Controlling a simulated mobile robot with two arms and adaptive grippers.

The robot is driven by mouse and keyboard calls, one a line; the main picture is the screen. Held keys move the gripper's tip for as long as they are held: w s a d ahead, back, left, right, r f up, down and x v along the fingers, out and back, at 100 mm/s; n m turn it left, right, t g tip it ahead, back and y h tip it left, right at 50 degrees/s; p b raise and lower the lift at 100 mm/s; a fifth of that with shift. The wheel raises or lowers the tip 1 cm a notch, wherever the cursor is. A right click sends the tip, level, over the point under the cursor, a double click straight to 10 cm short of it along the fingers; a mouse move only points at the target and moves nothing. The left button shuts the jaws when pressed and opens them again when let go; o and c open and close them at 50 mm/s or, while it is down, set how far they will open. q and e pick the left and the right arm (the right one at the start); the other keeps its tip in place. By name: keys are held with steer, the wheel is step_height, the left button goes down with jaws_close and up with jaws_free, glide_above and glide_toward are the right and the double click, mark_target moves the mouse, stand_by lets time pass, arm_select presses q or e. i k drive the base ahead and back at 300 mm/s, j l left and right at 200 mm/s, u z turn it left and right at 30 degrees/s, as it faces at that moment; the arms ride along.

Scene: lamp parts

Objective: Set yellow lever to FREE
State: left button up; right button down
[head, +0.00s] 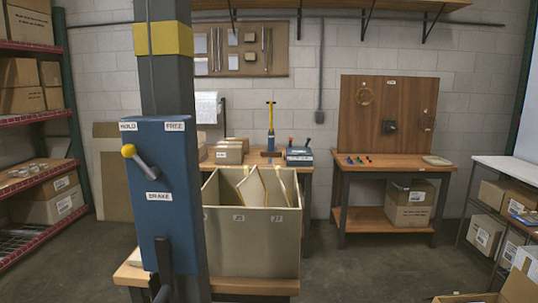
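The yellow lever has a round yellow knob (129,150) on a grey arm (143,163). It is on the front of a blue brake box (177,215) in the head view, left of centre. The arm tilts up and to the left from its pivot, so the knob is on the HOLD side. The HOLD label (128,126) is at the box's top left and the FREE label (174,126) at its top right. A BRAKE label (159,196) is below the pivot. Neither of my grippers shows.
The box is on a grey post (162,85) with a yellow band. A dark upright part (163,256) shows low on the box. A large beige bin (252,240) stands close on the right. Red shelving (40,190) is at left; open floor lies at right.

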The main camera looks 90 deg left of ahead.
mark_target(129, 150)
steer(key=u, duration=0.45)
steer(key=k+u, duration=0.1)
steer(key=u, duration=0.85)
steer(key=j+u, duration=0.1)
steer(key=u, duration=0.85)
steer(key=j+u, duration=0.15)
steer(key=u, duration=0.75)
steer(key=j+u, duration=0.1)
steer(key=j, duration=0.1)
